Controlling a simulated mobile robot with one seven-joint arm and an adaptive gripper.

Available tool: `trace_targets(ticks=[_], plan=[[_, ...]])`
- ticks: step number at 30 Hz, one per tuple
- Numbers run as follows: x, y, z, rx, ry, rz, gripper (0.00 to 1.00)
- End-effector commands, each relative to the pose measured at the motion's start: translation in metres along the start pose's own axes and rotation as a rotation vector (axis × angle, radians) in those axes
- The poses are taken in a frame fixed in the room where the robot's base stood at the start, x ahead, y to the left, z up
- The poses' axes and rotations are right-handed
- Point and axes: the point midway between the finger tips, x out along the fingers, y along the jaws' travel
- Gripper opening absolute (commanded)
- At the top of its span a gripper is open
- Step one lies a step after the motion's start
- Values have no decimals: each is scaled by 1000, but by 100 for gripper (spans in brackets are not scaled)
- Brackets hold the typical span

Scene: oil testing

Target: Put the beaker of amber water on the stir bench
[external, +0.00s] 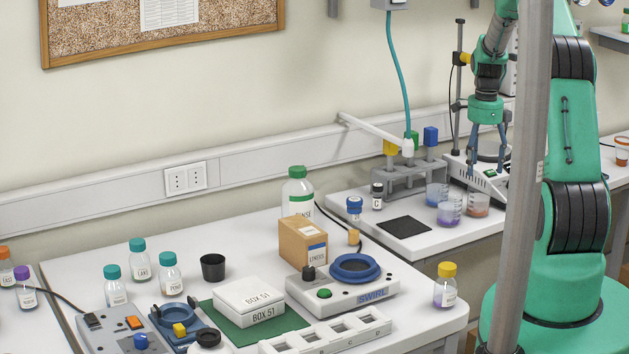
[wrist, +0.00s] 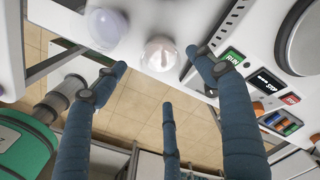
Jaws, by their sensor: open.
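A small beaker with reddish-amber liquid (external: 478,205) stands on the back bench, right of a beaker of purple liquid (external: 449,214). A pale beaker (wrist: 160,54) near the bench edge in the wrist view appears to be the amber one; its colour is washed out. I cannot tell which surface is the stir bench.
A beaker of blue liquid (external: 437,194) and a rack with coloured caps (external: 405,178) stand to the left. A black mat (external: 404,227) lies bare on the bench. A grey post (external: 525,180) crosses the external view. Another beaker (external: 622,152) stands far right.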

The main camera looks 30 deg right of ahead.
Motion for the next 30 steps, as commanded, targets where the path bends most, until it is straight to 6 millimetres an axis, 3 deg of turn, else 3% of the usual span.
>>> trace_targets(ticks=[8,14,21,30], plan=[[-36,7,21,-81,6,-23,71],[-92,25,58,-225,16,-60,71],[-164,63,108,-436,35,-111,71],[-239,126,162,-698,66,-174,71]])
